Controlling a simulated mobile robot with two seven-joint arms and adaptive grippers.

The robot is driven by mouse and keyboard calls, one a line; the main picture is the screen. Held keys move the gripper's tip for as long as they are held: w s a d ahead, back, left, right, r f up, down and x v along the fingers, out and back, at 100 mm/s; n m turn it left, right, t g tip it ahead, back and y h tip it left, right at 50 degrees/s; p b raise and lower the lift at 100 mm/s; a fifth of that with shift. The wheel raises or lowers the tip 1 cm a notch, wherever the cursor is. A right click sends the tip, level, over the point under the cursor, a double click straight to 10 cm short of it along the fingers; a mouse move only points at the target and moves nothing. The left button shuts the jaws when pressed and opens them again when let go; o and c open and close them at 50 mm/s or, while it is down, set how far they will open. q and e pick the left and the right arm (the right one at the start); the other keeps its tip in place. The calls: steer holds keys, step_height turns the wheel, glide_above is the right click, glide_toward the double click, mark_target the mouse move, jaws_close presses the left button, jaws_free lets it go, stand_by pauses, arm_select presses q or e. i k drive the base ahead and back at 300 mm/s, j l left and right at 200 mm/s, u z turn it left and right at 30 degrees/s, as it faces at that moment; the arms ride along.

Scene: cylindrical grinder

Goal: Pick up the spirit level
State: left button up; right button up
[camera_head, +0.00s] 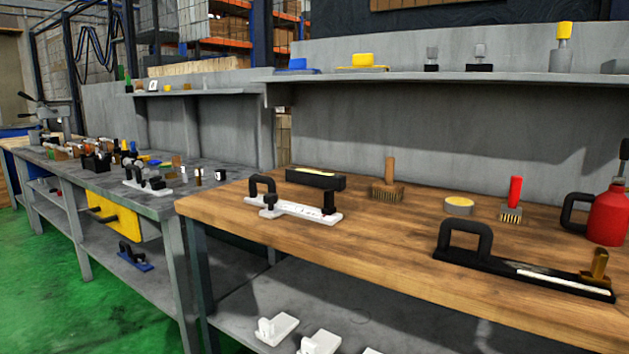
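A short black bar with a pale yellow strip along its top (316,180) lies on the wooden workbench top (400,240), toward its back left. It looks like the spirit level, though the strip is too small to read clearly. A white flat tool with a black handle and knob (290,207) lies just in front of it and partly overlaps it in view. Neither of my grippers shows in the head view.
A brown-handled brush (388,182), a round yellow-topped tin (459,206), a red-handled brush (512,203) and a red can (606,220) stand along the bench. A long black handled tool (500,269) lies front right. A grey bench (100,170) holds clutter. The bench's front middle is clear.

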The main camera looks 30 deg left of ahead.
mark_target(325, 180)
steer(key=j+z, duration=0.45)
steer(key=z, duration=0.25)
steer(key=j+z, duration=0.2)
steer(key=j, duration=0.35)
steer(key=k+j+z, duration=0.15)
steer(key=j, duration=0.4)
steer(key=k+j, duration=0.1)
steer(key=j, duration=0.35)
steer(key=k+j+z, duration=0.1)
steer(key=j, duration=0.3)
steer(key=k+j, duration=0.15)
steer(key=j, duration=0.3)
steer(key=k+j, duration=0.1)
steer(key=j, duration=0.3)
steer(key=k+j+z, duration=0.1)
steer(key=j, duration=0.35)
steer(key=k, duration=0.05)
